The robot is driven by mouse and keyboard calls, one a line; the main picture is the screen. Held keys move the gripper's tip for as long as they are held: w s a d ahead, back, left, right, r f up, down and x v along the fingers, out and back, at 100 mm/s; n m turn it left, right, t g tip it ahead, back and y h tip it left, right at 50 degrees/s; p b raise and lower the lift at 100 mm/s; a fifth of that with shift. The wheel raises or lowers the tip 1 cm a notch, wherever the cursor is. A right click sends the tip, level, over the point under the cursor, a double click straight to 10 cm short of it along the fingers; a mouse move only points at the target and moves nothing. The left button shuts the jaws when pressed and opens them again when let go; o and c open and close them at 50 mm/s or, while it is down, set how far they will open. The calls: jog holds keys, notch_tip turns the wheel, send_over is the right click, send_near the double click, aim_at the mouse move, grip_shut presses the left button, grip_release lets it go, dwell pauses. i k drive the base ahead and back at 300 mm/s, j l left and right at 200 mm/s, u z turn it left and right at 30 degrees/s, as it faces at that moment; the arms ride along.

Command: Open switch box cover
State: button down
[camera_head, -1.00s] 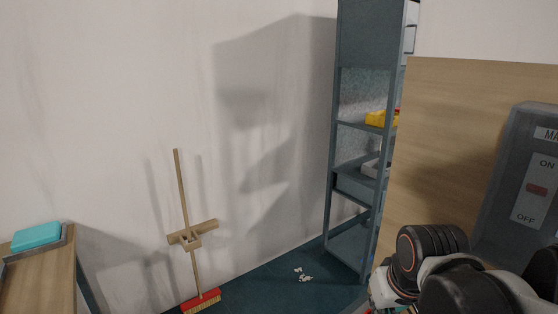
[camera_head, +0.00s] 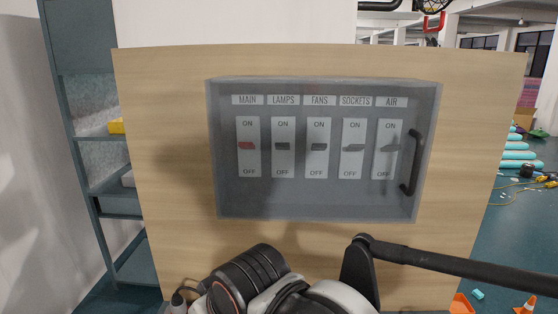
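The switch box (camera_head: 320,210) is mounted on an upright wooden board, straight ahead in the head view. Its see-through grey cover (camera_head: 300,192) is shut over several switches labelled MAIN, LAMPS, FANS, SOCKETS and AIR. A dark vertical handle (camera_head: 413,163) is on the cover's right side. My arm shows at the bottom, in front of and below the box. A dark bar of it reaches out to the right edge. My gripper's fingers are out of view.
The wooden board (camera_head: 170,180) fills the middle. A grey-blue shelf rack (camera_head: 95,190) with a yellow item (camera_head: 116,126) stands at the left. Orange cones (camera_head: 526,304), cables and blue rolls (camera_head: 518,146) lie on the floor to the right.

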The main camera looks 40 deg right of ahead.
aim_at(409, 191)
jog(key=k+z, duration=0.15)
jog(key=z, duration=0.95)
jog(key=k+j, duration=0.1)
jog(key=k, duration=0.8)
